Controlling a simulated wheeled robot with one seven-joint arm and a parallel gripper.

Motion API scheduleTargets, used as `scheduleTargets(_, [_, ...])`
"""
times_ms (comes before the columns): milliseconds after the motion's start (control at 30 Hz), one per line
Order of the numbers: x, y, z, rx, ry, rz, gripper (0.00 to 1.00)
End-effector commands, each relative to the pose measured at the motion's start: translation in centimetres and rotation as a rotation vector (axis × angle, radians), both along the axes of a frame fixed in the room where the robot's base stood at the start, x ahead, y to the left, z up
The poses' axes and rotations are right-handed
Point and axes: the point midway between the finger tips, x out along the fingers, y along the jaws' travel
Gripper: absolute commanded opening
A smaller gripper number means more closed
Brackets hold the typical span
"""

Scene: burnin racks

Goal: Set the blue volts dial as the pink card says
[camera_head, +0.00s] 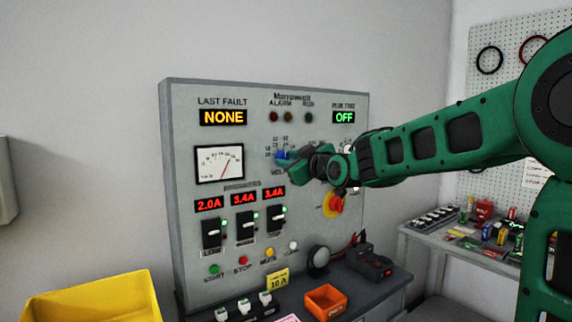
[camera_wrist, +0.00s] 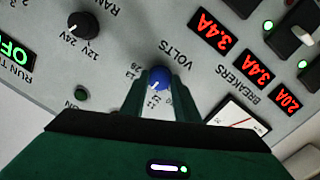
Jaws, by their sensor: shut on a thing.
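The blue volts dial (camera_head: 281,155) sits on the grey panel (camera_head: 180,140), right of the white needle meter (camera_head: 220,164). In the wrist view the dial (camera_wrist: 158,76) has a white pointer mark, with VOLTS lettering beside it and a few scale numbers partly hidden. My gripper (camera_head: 290,158) reaches in from the right, and in the wrist view its fingers (camera_wrist: 159,92) are shut on the dial, one on each side. The pink card (camera_head: 288,318) shows only as a sliver at the bottom edge of the head view, and its writing cannot be read.
A black range knob (camera_wrist: 83,24) is near the gripper. A red and yellow rotary switch (camera_head: 334,204) sits below my arm. Breaker switches (camera_head: 245,226) line the lower panel. An orange bin (camera_head: 325,302) and a yellow note (camera_head: 278,279) stand on the bench below.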

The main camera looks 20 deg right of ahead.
Motion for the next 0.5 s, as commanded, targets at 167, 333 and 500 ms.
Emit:
scheduleTargets(167, [-0.03, 0.07, -0.27, 0.16, 0.059, 0.002, 0.06])
scheduleTargets(333, [-0.01, -0.01, -0.29, 0.313, 0.11, 0.0, 0.06])
scheduleTargets(500, [0.01, -0.05, -0.27, 0.467, 0.16, -0.001, 0.06])
